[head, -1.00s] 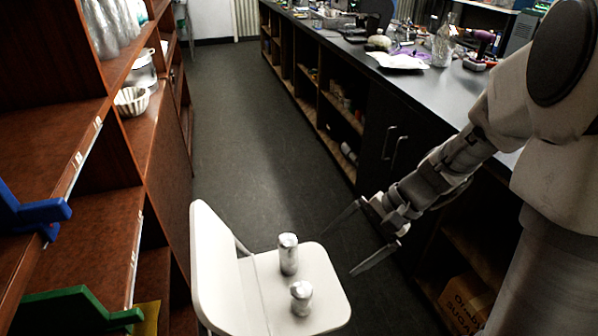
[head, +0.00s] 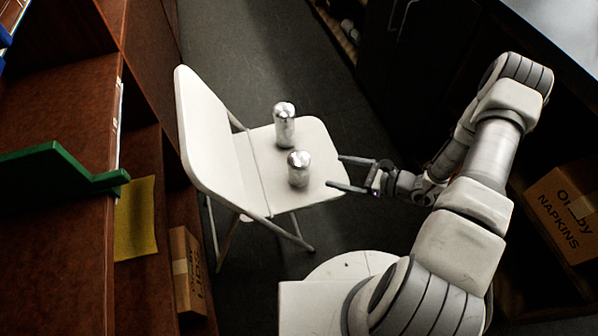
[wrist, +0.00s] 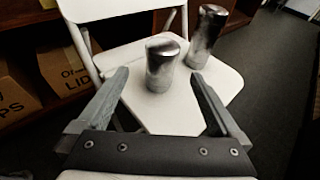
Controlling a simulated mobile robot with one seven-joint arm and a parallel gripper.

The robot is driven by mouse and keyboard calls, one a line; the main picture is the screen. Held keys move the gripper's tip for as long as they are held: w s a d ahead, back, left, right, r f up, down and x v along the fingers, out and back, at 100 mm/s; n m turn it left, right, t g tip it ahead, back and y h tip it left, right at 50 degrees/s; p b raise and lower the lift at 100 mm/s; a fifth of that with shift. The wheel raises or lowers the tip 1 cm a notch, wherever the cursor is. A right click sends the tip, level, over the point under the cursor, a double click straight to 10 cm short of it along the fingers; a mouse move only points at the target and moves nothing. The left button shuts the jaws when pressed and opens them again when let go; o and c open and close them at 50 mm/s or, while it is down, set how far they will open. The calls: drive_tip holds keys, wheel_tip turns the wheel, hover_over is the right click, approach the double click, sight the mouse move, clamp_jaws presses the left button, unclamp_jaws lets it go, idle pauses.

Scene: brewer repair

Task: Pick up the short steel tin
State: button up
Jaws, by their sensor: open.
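The short steel tin (head: 299,168) stands upright on the seat of a white folding chair (head: 262,152), nearer to me than the tall steel tin (head: 284,125). In the wrist view the short tin (wrist: 162,65) is ahead of my fingers, a little left of centre, and the tall tin (wrist: 207,37) stands behind it to the right. My gripper (head: 342,172) is open and empty, just right of the short tin at the seat's edge. In the wrist view my open gripper (wrist: 160,88) has a finger on each side, with the short tin beyond the tips.
The chair's backrest (head: 207,140) rises left of the tins. A brown shelf unit (head: 60,215) with a green bracket (head: 62,177) stands at the left. A napkins box (head: 563,210) sits in the counter's lower shelf at the right. Dark floor lies behind the chair.

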sight(309, 168)
drive_tip(key=shift+m, duration=0.3)
drive_tip(key=b+x, duration=0.1)
drive_tip(key=x, duration=0.5)
drive_tip(key=f+b+x, duration=0.1)
drive_tip(key=x, duration=0.5)
drive_tip(key=shift+d+f+b, duration=0.15)
drive_tip(key=shift+d+b, duration=0.05)
drive_tip(key=shift+b, duration=0.1)
drive_tip(key=shift+w+b+x, duration=0.2)
drive_tip(key=shift+b+x, duration=0.65)
drive_tip(key=shift+x, duration=1.95)
drive_tip(key=c, duration=1.3)
